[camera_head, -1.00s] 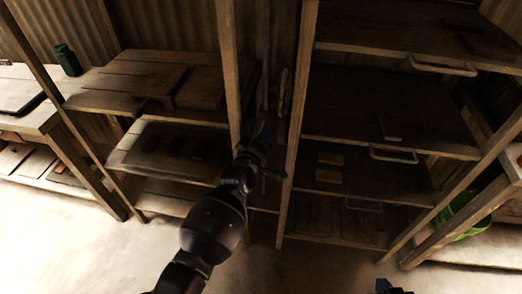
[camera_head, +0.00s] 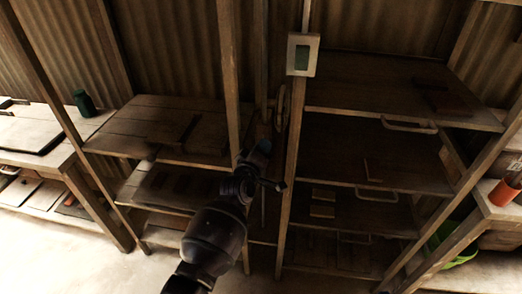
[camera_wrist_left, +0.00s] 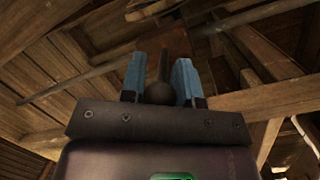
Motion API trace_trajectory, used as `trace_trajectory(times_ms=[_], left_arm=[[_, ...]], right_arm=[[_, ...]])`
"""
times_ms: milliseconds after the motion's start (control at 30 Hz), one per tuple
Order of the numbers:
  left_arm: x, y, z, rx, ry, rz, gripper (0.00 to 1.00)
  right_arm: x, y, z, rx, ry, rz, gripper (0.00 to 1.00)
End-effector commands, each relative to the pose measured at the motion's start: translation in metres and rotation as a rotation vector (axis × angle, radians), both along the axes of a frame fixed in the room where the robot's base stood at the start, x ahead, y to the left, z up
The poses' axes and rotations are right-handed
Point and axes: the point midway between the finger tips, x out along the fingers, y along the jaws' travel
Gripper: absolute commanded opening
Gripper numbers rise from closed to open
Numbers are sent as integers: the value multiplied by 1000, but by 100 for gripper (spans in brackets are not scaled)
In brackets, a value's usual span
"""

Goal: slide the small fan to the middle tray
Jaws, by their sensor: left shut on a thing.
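My left gripper (camera_head: 262,150) is at the narrow gap between the two wooden racks, its arm coming up from below. In the left wrist view its blue fingers (camera_wrist_left: 160,84) are shut on a dark round knob (camera_wrist_left: 159,93) with a rod behind it. A dark rod with a ball end (camera_head: 281,187) shows right of the gripper. I cannot make out a small fan. My right gripper is out of view.
Small yellowish blocks (camera_head: 322,202) lie on a right-rack shelf. A dark green bottle (camera_head: 84,103) stands at left, an orange-red cylinder (camera_head: 502,193) at right. The floor in front is clear.

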Motion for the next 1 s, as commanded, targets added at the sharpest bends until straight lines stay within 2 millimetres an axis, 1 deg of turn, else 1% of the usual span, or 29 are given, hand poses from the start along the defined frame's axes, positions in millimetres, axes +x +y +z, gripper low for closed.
trace_trajectory(times_ms=[300,333,467,500,833,1000], left_arm=[[0,0,0,0,0,0,0],[0,0,0,0,0,0,32],[0,0,0,0,1,-1,52],[0,0,0,0,1,0,55],[-3,1,0,0,1,0,55],[-18,6,0,0,1,1,55]], right_arm=[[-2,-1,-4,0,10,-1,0],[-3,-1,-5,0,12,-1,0],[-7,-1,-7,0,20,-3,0],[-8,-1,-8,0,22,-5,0],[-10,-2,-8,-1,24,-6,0],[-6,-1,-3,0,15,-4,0]])
